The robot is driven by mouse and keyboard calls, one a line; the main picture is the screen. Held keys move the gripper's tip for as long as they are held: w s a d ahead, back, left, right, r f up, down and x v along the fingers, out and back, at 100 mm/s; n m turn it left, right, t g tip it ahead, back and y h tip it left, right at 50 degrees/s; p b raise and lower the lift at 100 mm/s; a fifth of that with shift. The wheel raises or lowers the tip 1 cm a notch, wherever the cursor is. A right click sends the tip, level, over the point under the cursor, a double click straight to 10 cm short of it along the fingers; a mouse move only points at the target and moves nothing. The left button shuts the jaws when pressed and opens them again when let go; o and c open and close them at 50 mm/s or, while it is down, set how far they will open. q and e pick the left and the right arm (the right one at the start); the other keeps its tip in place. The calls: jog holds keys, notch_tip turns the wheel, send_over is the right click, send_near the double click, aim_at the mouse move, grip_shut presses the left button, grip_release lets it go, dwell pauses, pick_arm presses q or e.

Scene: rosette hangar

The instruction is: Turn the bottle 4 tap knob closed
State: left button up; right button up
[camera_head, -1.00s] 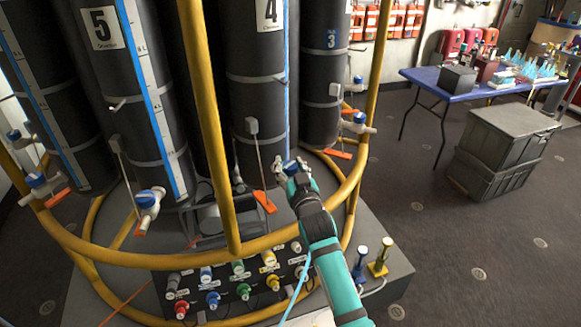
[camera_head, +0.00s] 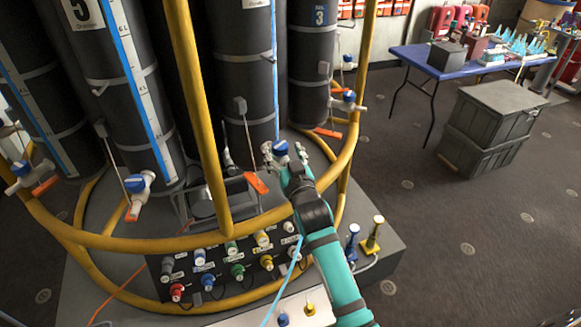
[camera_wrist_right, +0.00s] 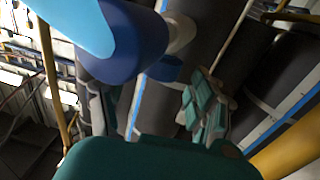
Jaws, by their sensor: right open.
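Bottle 4 (camera_head: 243,65) is the tall black cylinder with a blue strip, behind the yellow rail; only the bottom of its label shows. Its blue tap knob (camera_head: 281,147) is at the bottle's lower front. My right gripper (camera_head: 284,153) is open, with its fingers on either side of the knob. In the right wrist view, the knob (camera_wrist_right: 145,40) looms large at the upper left, and the padded fingers (camera_wrist_right: 155,110) show apart, left and right of it. Whether they touch the knob is unclear. My left gripper is out of view.
Yellow rails (camera_head: 203,110) curve around the bottles close to my right arm. Bottles 5 (camera_head: 105,80) and 3 (camera_head: 312,65) flank bottle 4, with their own taps. A panel of coloured connectors (camera_head: 237,258) lies below. Grey crates (camera_head: 490,125) and a blue table (camera_head: 430,68) stand right.

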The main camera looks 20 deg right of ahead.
jog(key=s, duration=0.9)
jog(key=shift+a, duration=0.2)
jog(key=shift+s, duration=0.15)
